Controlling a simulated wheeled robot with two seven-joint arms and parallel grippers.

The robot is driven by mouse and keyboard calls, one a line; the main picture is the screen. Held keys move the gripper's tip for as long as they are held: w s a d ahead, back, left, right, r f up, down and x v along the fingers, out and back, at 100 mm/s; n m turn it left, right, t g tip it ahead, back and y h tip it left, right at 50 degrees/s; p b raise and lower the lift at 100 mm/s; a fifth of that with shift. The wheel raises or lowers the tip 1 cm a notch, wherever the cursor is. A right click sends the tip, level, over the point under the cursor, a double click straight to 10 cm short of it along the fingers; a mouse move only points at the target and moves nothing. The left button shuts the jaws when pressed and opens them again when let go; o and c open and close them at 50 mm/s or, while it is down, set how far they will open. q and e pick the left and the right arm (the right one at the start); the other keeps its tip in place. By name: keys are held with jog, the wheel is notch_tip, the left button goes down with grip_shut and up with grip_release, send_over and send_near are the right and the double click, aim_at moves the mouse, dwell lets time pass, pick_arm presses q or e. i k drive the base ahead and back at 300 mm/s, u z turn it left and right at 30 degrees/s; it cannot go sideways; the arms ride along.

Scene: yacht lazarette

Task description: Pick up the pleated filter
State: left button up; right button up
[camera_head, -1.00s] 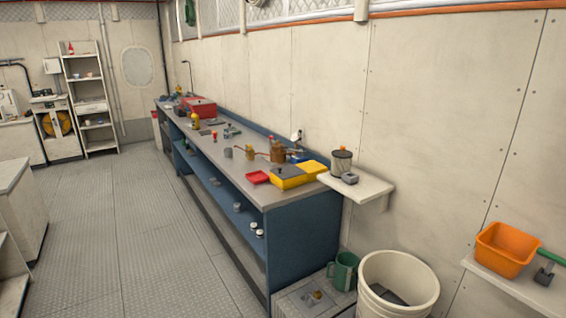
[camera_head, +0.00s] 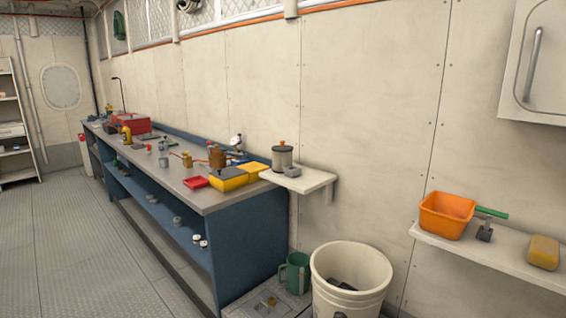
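A short grey cylinder with dark ends and a small orange top, which looks like the pleated filter (camera_head: 283,158), stands upright on a small white wall shelf (camera_head: 316,182). The shelf is just past the near right end of the long blue workbench. Pleats cannot be made out at this size. A small grey block (camera_head: 292,171) sits beside the cylinder on the shelf. Neither of my grippers shows in the head view.
The blue workbench (camera_head: 240,235) carries a yellow box (camera_head: 228,180), a red tray (camera_head: 196,182) and several tools. A white bucket (camera_head: 377,265) and green jug (camera_head: 295,272) stand below the shelf. A right-hand shelf holds an orange bin (camera_head: 446,215) and yellow sponge (camera_head: 543,252). The left floor (camera_head: 70,250) is clear.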

aim_at(282, 154)
jog(key=u, duration=1.2)
jog(key=i, duration=3.35)
jog(key=z, duration=3.55)
